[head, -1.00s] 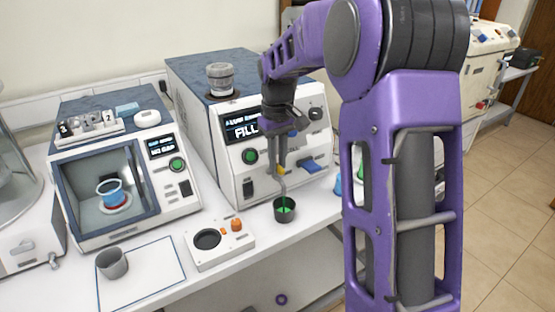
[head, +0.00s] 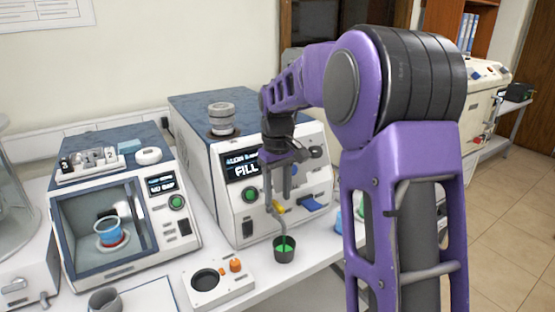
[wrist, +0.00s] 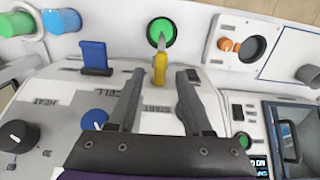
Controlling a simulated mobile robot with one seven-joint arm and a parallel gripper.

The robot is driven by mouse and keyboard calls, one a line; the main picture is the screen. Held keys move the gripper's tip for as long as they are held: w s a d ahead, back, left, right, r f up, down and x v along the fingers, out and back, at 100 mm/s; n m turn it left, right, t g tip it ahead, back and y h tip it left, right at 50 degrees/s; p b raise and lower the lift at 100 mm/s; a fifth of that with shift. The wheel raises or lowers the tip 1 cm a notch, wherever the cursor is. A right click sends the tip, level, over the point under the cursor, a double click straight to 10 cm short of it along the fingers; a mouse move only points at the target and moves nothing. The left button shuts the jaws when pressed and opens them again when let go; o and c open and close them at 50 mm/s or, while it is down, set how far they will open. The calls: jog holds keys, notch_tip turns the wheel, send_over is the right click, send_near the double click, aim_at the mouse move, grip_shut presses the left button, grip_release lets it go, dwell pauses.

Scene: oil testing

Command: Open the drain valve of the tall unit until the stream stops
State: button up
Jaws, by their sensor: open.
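The tall unit (head: 222,135) stands in the middle of the bench, its display (head: 241,165) reading FILL. Its drain valve has a yellow lever (head: 278,206) above a thin bent spout. In the wrist view the yellow lever (wrist: 160,68) lies between the tips of my open gripper (wrist: 160,76), with a gap on both sides. My gripper also shows in the head view (head: 278,190), in front of the unit's face. A dark cup (head: 284,256) under the spout holds green liquid, seen from above in the wrist view (wrist: 163,31). I cannot make out a falling stream.
A blue lever (head: 314,204) sits right of the yellow one. A white plate with an orange knob (head: 235,265) lies left of the cup. A second unit with a glass-fronted chamber (head: 75,225) stands left. A grey cup (head: 104,301) stands at the front left.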

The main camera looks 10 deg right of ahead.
aim_at(278, 204)
notch_tip(278, 204, up, 16)
jog(key=shift+f, duration=0.15)
dwell(0.3)
